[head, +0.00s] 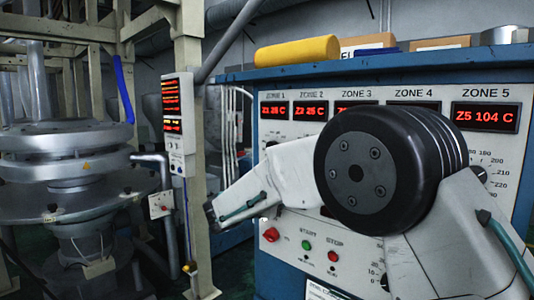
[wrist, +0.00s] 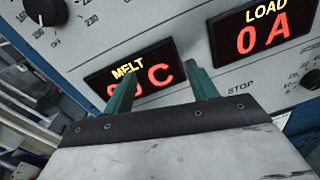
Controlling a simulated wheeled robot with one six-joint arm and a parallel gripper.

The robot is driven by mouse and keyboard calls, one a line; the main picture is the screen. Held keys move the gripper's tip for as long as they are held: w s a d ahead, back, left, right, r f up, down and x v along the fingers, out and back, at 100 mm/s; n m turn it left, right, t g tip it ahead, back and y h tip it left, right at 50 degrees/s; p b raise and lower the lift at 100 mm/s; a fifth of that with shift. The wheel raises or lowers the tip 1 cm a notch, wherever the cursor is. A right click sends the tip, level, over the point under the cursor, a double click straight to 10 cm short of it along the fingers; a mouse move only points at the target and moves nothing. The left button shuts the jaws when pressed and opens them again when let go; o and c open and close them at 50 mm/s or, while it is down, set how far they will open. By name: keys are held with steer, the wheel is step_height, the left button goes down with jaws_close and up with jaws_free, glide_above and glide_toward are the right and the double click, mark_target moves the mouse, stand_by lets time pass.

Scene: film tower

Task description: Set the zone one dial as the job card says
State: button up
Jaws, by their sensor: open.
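The zone 1 display (head: 275,110) is lit red at the upper left of the blue-framed panel in the head view; its reading is small, about 28 C. My arm covers most of the dial row below, so I cannot make out the zone one dial there. In the wrist view, a black dial (wrist: 45,10) with a scale around 220 to 230 is cut off at the top left; its zone label is not visible. My gripper (wrist: 162,76) is open and empty, its green fingers apart in front of the MELT display (wrist: 130,75). No job card is readable.
A LOAD display (wrist: 263,32) reads 0 A, with a black knob (wrist: 311,79) below it. The head view shows a green start button (head: 306,245), a red stop button (head: 333,256), and a red knob (head: 271,234). A post with a control box (head: 178,125) stands left of the panel.

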steer(key=w+a+r+n+t, duration=0.4)
steer(key=a+r+n+t, duration=0.2)
steer(key=a+r+n, duration=0.15)
steer(key=x, duration=0.7)
steer(key=shift+a+r+m, duration=0.2)
steer(key=shift+r+m, duration=0.1)
steer(key=shift+m, duration=0.15)
steer(key=c, duration=1)
